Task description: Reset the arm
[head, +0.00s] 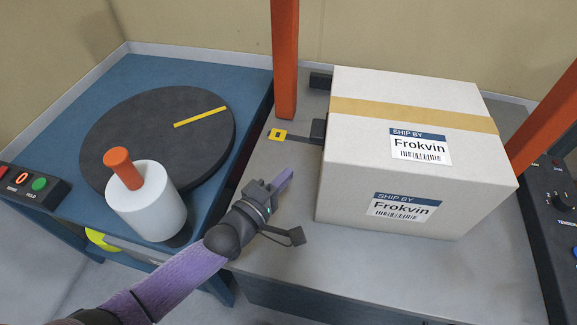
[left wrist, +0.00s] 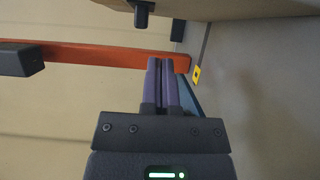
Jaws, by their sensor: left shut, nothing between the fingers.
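My left arm comes in from the lower left in the head view. Its left gripper (head: 284,181) is shut and empty over the grey table, left of the white box (head: 360,160). In the left wrist view the purple fingers of the left gripper (left wrist: 161,62) lie side by side with nothing between them. The box has a tan tape band and two "Frokvin" labels, and stands apart from the gripper. My right gripper does not show in either view.
A blue table (head: 85,85) at left bears a dark turntable (head: 150,110) and a white cylinder (head: 145,215) with an orange handle. Orange posts (head: 285,60) flank the box. A yellow tag (head: 278,135) lies near the left post. Button panels stand at both sides.

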